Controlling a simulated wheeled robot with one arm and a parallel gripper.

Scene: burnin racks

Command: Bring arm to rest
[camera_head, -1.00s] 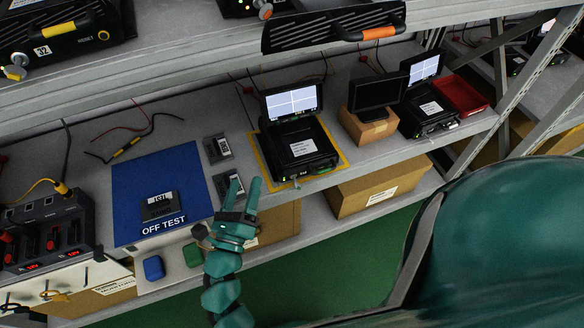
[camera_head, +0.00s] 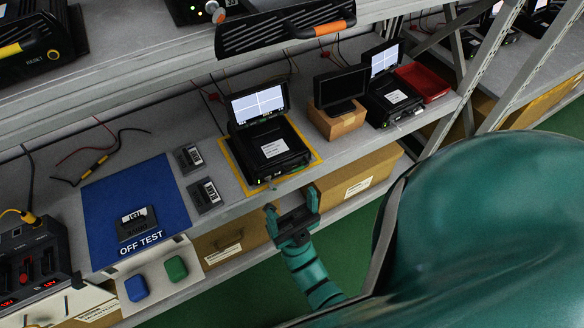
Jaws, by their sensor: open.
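My gripper (camera_head: 291,206) is open and empty, in front of the shelf's front edge and below the black unit with a lit screen. My teal arm (camera_head: 312,275) reaches up to it from the lower middle of the picture. The black unit (camera_head: 273,149) stands inside a yellow outline on the grey shelf (camera_head: 215,131). A blue OFF TEST mat (camera_head: 131,188) lies to the left, with a small dark module (camera_head: 137,223) on it. Two small labelled modules (camera_head: 205,195) lie between the mat and the unit.
A cardboard box with a dark monitor (camera_head: 340,121), a second lit unit (camera_head: 392,98) and a red tray (camera_head: 426,83) stand to the right. Cardboard boxes (camera_head: 357,184) fill the lower shelf. Green floor (camera_head: 356,236) shows in front.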

